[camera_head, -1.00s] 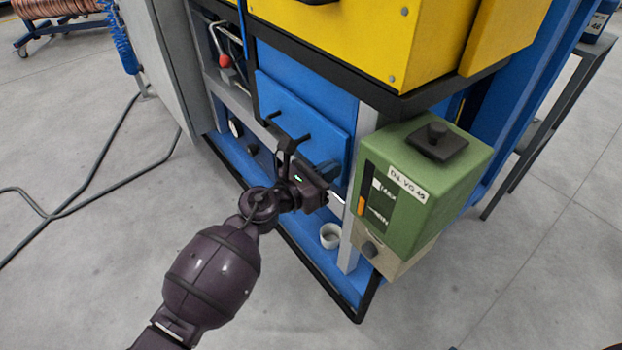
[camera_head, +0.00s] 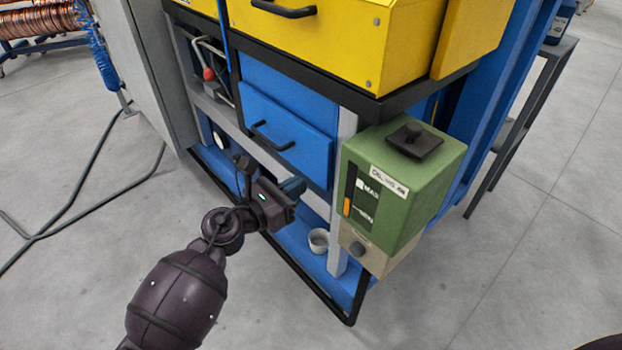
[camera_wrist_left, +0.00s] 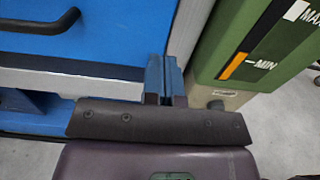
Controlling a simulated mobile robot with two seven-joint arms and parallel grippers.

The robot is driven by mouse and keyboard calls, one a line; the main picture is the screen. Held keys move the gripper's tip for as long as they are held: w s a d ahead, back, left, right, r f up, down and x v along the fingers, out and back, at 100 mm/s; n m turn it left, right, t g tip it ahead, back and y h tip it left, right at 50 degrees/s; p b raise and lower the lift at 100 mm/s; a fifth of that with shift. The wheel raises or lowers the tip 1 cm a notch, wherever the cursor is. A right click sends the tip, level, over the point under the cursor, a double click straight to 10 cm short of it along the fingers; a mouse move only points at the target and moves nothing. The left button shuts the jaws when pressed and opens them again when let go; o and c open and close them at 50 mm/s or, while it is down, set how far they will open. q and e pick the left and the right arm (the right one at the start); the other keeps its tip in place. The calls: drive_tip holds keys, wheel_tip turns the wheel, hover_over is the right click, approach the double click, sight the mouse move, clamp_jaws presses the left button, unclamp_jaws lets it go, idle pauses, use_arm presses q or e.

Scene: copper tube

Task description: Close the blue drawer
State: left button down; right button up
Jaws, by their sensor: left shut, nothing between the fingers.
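The blue drawer (camera_head: 288,128) has a black bar handle and sits under the yellow unit in the head view. My left gripper (camera_head: 294,187) is in front of and below the drawer, apart from the handle. Its blue fingers (camera_wrist_left: 165,80) are together and empty in the left wrist view. My right gripper is not in view.
A green oil box (camera_head: 405,180) stands out at the right of the drawer, close to my left gripper. A yellow drawer (camera_head: 320,40) with a black handle is above. A white cup (camera_head: 318,240) stands on the blue lower ledge. Open floor lies in front.

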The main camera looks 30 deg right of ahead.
use_arm(q)
drive_tip(key=p+v, duration=0.1)
drive_tip(key=v, duration=0.7)
drive_tip(key=shift+a, duration=0.35)
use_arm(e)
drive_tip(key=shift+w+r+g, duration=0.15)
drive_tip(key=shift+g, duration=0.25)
use_arm(q)
drive_tip(key=shift+f, duration=0.1)
